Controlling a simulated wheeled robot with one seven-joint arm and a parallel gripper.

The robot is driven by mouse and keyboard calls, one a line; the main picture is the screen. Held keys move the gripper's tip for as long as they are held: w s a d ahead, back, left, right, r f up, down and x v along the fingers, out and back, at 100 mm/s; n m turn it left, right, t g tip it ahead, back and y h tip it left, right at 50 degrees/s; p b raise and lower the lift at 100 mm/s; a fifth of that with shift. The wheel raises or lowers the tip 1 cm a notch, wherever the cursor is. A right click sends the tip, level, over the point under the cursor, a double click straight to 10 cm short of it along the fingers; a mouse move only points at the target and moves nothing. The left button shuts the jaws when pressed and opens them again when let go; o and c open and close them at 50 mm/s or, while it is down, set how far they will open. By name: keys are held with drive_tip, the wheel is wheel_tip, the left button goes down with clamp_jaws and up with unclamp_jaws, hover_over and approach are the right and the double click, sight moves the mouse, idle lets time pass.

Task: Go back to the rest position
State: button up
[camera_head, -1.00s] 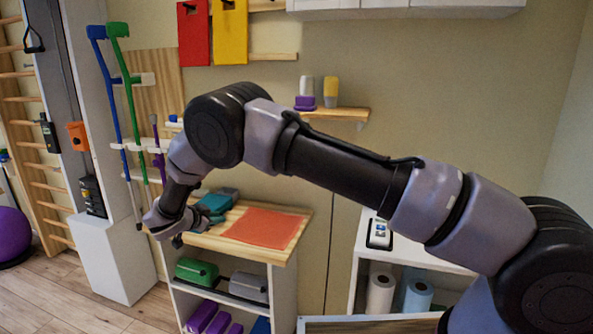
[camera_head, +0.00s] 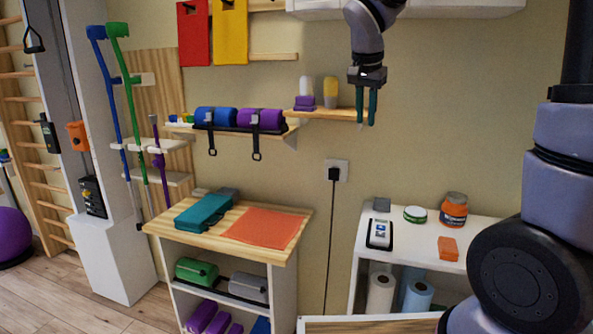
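My gripper (camera_head: 366,108) hangs at the upper middle right of the head view, fingers pointing down. Its two dark teal fingers are apart with nothing between them, so it is open and empty. It is in front of the wall, by the right end of the small wooden shelf (camera_head: 345,114). Part of my arm shows at the right edge of the view, and the links between it and the gripper are out of frame.
A wooden-topped cabinet (camera_head: 170,232) bears a teal case (camera_head: 204,211) and an orange mat (camera_head: 265,227). A white cabinet (camera_head: 408,253) at right bears a handheld device (camera_head: 380,233), jars and an orange block (camera_head: 448,248). Blue and purple rolls (camera_head: 215,117) lie on a wall shelf.

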drive_tip(key=s+d+r+n+t+y, duration=0.1)
drive_tip(key=s+d+r, duration=0.1)
drive_tip(key=s, duration=0.8)
drive_tip(key=s+d+r+n+t+y, duration=0.2)
drive_tip(key=s+d, duration=0.3)
drive_tip(key=s, duration=0.4)
drive_tip(key=shift+s+d, duration=0.3)
drive_tip(key=shift+s, duration=0.05)
idle(1.3)
